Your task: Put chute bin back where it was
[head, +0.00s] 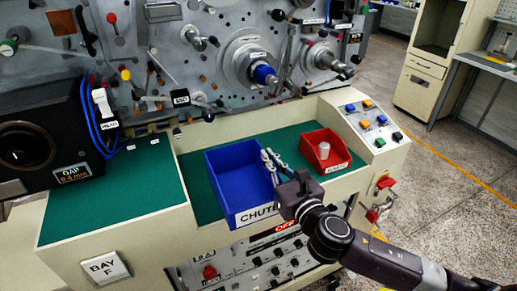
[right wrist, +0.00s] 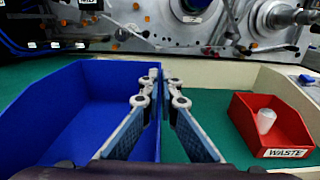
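The blue chute bin (head: 223,176) is at the middle of the green-topped console, with its label facing the front edge. Its inside looks empty. In the right wrist view the bin (right wrist: 60,105) fills the left side. My right gripper (head: 270,160) reaches over the bin's right wall from the front right. In the wrist view its fingers (right wrist: 160,88) straddle that wall, one inside the bin and one outside, close together and shut on it. Whether the bin's base touches the green top is hidden. My left gripper is not in view.
A red waste bin (head: 313,155) holding a white cup (head: 323,150) stands just right of the chute bin. The green surface (head: 120,195) to the left is clear. A black gap gauge box (head: 45,140) stands far left. Spindles (head: 262,75) project behind; a button panel (head: 372,118) is at right.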

